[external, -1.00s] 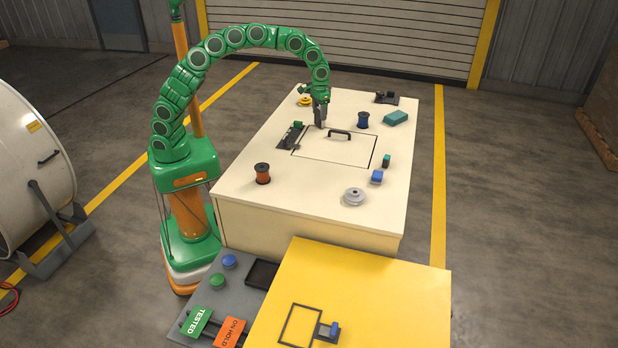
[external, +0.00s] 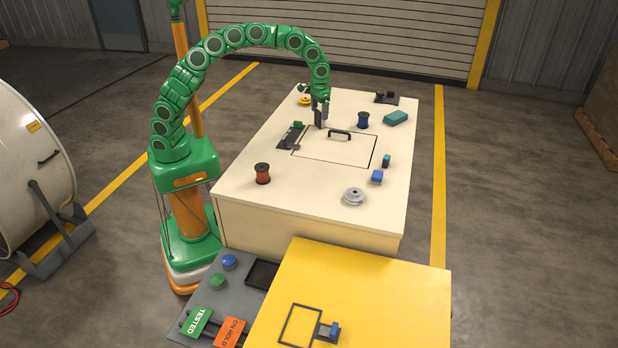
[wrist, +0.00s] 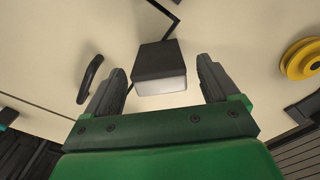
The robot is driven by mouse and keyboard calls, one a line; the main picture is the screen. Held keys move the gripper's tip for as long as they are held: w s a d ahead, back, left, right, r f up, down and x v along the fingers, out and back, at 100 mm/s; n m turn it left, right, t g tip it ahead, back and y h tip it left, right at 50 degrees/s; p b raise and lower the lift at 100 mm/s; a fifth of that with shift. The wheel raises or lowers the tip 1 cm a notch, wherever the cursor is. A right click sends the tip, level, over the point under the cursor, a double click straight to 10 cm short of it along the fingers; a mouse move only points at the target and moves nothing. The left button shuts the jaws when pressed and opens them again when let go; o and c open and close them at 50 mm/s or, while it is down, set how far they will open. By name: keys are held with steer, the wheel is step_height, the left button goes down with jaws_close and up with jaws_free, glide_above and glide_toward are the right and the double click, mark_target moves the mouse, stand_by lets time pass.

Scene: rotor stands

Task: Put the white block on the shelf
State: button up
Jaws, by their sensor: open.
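In the wrist view, a block (wrist: 160,68) with a dark upper face and a whitish front face lies just beyond my gripper (wrist: 163,82), roughly between its two fingers. The fingers are apart and I see no contact with the block. In the external view, my gripper (external: 320,116) points down over the far part of the cream table top (external: 232,196), near the black handle. I cannot make out the block there; the gripper may be hiding it. I cannot identify a shelf in either view.
The black handle (external: 340,133) stands on an outlined panel. A blue spool (external: 362,120), teal block (external: 396,118), yellow spool (external: 304,100) and black clamp fixture (external: 291,136) are nearby. An orange spool (external: 262,173) and grey pulley (external: 354,196) stand nearer. A yellow panel (external: 390,300) is in front.

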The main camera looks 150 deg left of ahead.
step_height(320, 180, up, 11)
stand_by(0.5)
stand_by(0.3)
steer(key=f, duration=0.3)
steer(key=shift+s+f, duration=0.2)
steer(key=shift+f, duration=0.05)
steer(key=shift+w+f, duration=0.2)
steer(key=shift+f, duration=4.1)
steer(key=shift+a, duration=0.1)
steer(key=c, duration=1.2)
steer(key=shift+r, duration=0.15)
